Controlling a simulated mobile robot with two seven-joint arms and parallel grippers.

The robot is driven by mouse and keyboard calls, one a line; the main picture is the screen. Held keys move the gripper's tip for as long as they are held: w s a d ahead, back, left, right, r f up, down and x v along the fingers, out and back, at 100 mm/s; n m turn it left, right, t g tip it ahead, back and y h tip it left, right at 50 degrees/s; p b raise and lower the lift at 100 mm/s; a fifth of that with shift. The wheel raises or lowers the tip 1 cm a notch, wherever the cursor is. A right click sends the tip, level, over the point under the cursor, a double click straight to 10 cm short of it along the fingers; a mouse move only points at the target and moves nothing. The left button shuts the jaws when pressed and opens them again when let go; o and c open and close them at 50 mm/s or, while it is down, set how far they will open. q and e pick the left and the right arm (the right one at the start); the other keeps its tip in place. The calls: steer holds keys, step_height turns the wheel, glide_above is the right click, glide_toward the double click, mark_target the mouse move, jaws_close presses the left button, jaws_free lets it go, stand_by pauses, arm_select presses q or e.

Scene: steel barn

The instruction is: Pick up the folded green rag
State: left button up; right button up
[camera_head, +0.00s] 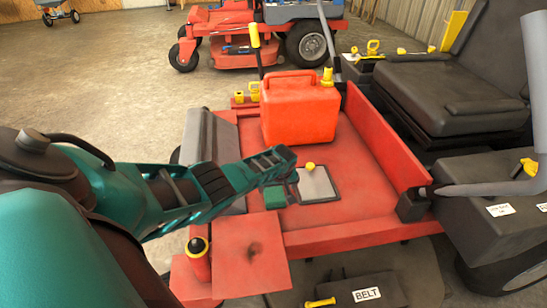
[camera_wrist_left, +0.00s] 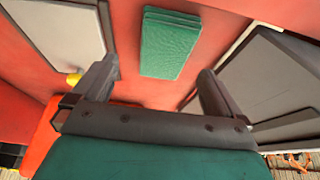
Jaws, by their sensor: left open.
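The folded green rag (camera_head: 275,197) lies on the red deck of the mower, beside a grey panel with a yellow knob. My left gripper (camera_head: 270,164) is just above and behind the rag in the head view, open and empty. In the left wrist view the rag (camera_wrist_left: 170,43) lies flat beyond the fingertips, in the gap between the two spread fingers (camera_wrist_left: 159,70). The fingers do not appear to touch it. My right gripper is not in view.
A red fuel can (camera_head: 300,110) stands on the deck behind the gripper. The grey panel (camera_head: 316,185) lies right of the rag. A red side wall (camera_head: 388,140) and black seat (camera_head: 450,95) are farther right. The deck between panel and wall is clear.

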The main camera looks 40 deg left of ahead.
mark_target(274, 191)
arm_select(q)
steer(key=b+x, duration=0.4)
steer(key=shift+s+a, duration=0.2)
steer(key=shift+s, duration=0.1)
steer(key=shift+w+a+f+b, duration=0.15)
steer(key=shift+a+f+b, duration=0.05)
steer(key=shift+f+b, duration=0.35)
steer(key=shift+r, duration=0.1)
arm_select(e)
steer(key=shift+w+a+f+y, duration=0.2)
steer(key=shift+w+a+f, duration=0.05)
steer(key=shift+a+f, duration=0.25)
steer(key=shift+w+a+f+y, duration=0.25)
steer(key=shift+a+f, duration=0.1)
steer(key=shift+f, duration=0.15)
arm_select(q)
steer(key=c, duration=1.1)
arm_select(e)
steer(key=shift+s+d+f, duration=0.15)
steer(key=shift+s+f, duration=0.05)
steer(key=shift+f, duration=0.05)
arm_select(q)
steer(key=shift+r, duration=0.1)
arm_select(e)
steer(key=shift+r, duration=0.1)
